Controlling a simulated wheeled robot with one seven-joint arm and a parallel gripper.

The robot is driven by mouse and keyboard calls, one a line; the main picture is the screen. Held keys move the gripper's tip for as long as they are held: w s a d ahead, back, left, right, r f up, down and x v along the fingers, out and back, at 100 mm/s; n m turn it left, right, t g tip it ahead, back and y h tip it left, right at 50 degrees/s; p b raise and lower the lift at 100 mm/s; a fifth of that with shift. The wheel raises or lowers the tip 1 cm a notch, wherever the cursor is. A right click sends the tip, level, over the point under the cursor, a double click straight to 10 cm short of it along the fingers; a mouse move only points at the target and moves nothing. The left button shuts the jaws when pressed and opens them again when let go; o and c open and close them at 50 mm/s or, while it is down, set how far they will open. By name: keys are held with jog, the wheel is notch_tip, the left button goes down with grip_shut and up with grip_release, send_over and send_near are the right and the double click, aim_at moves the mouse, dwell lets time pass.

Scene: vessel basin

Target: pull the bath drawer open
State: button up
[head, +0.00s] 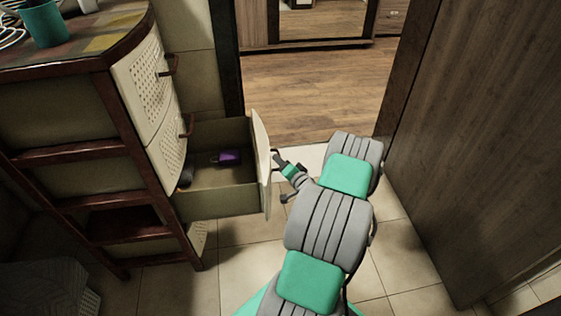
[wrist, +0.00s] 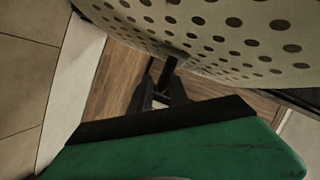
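The bath drawer (head: 215,201) is pulled well out of the cabinet in the head view, its pale front panel (head: 262,165) facing right. My gripper (head: 279,161) is at the outer side of this panel. In the wrist view the perforated panel (wrist: 215,25) fills the top. The dark drawer handle (wrist: 170,64) sticks out from it, and my gripper's two fingers (wrist: 161,92) stand on either side of it, seemingly closed on it. The exact contact is dark and hard to see.
A purple box (head: 229,158) and a dark item (head: 187,172) lie in the drawer. The cabinet (head: 60,165) stands left, with a teal cup (head: 42,24) on top. A dark wooden door (head: 470,130) stands close on the right. Tiled floor (head: 245,245) is clear below the drawer.

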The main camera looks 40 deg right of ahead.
jog(key=shift+o, duration=1)
jog(key=shift+r, duration=0.1)
jog(key=p+v, duration=0.2)
jog(key=v, duration=0.5)
jog(key=shift+s, duration=0.35)
jog(key=shift+a, duration=0.1)
